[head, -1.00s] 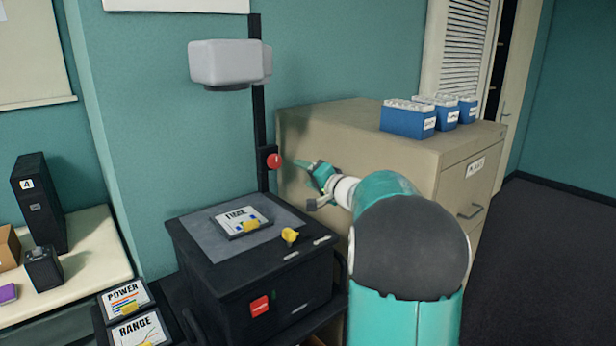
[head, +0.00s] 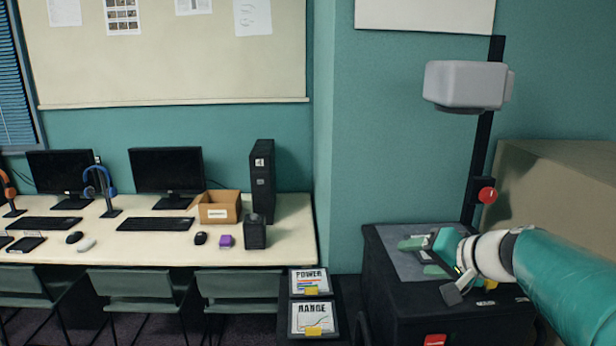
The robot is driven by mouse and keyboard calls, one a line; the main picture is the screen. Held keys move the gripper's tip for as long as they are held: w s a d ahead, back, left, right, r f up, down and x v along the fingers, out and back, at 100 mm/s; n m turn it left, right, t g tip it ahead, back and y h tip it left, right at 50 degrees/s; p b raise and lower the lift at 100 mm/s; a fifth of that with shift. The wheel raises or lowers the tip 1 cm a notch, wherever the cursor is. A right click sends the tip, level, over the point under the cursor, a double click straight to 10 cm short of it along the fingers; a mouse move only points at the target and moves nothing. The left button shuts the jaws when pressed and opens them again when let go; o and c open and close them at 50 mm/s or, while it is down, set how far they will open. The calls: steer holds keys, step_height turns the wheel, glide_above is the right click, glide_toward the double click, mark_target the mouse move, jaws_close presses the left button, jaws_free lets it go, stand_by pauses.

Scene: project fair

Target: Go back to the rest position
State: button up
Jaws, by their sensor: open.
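My gripper (head: 423,258) is at the right of the head view, in front of and over the top of the black overhead projector (head: 383,290). Its green fingers point left and stand apart, with nothing seen between them. My teal arm comes in from the right edge. I cannot tell how far the fingers are above the glass.
The projector's post carries a red knob (head: 487,195) and a grey head (head: 467,86). A beige cabinet (head: 570,190) stands behind my arm. Left are a desk (head: 150,247) with monitors and chairs, and the POWER (head: 310,281) and RANGE (head: 313,318) cards beside the projector.

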steer(key=s+a+f+n+g+h, duration=0.2)
steer(key=s+a+f, duration=0.1)
steer(key=s, duration=0.8)
steer(key=s+a+f+n+g+h, duration=0.2)
steer(key=s+a+f+n+h, duration=0.1)
steer(key=s, duration=0.8)
step_height(320, 180, down, 2)
steer(key=shift+a+f+h, duration=0.2)
steer(key=shift+a+h, duration=0.1)
steer(key=shift+a, duration=0.15)
